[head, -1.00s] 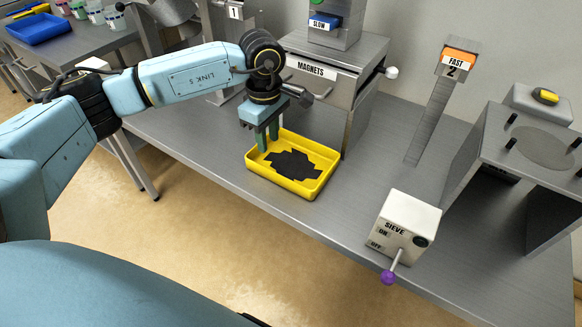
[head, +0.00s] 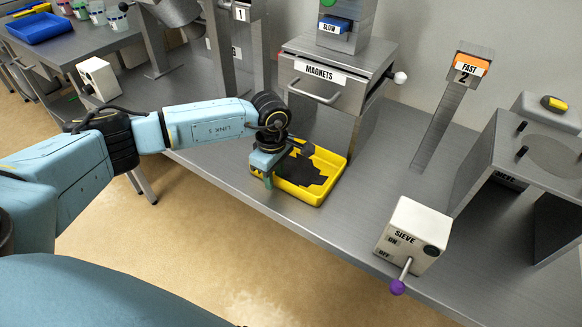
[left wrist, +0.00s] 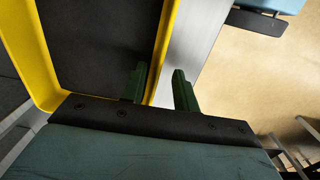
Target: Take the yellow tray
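The yellow tray (head: 322,198) rests on the metal table below the magnets box, with a dark patch of material on its floor. My left gripper (head: 268,181) is at the tray's left side, pointing down. In the left wrist view, the green fingers (left wrist: 159,88) stand apart on either side of the yellow tray wall (left wrist: 166,40), one inside the tray and one outside. Table surface shows between the wall and the outer finger. In the head view, the gripper body hides part of the tray's left rim. My right gripper is not in view.
The magnets box (head: 335,75) with its handle stands just behind the tray. The sieve switch box (head: 414,232) with a purple-knobbed lever is to the right near the table edge.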

